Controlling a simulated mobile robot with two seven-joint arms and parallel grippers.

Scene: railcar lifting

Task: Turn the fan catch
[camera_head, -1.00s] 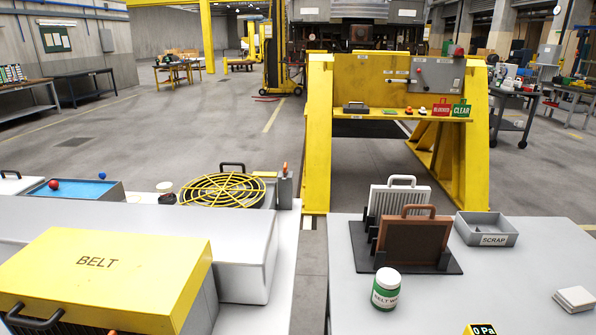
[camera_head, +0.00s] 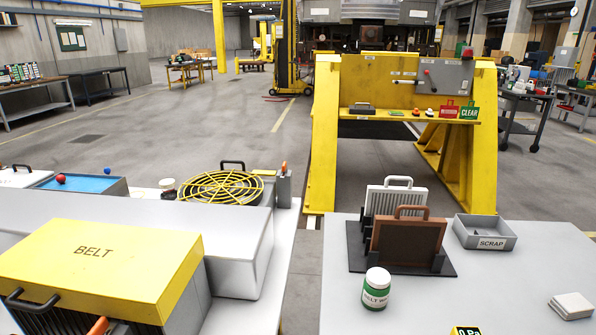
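The fan (camera_head: 222,188) is a round unit under a yellow ring-and-spoke guard, with a dark handle behind it, on the left bench. A grey upright block with an orange-tipped lever, which looks like the fan catch (camera_head: 284,174), stands at the guard's right side. The orange tip points up. The catch is small here and its exact setting is hard to read. Neither of my grippers shows in the head view.
A yellow BELT cover (camera_head: 95,262) and a grey housing (camera_head: 240,258) lie in front of the fan. An orange part (camera_head: 98,326) is cut off at the bottom edge. A gap separates the right table (camera_head: 500,290), which holds filter panels, a jar and a SCRAP tray (camera_head: 485,230).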

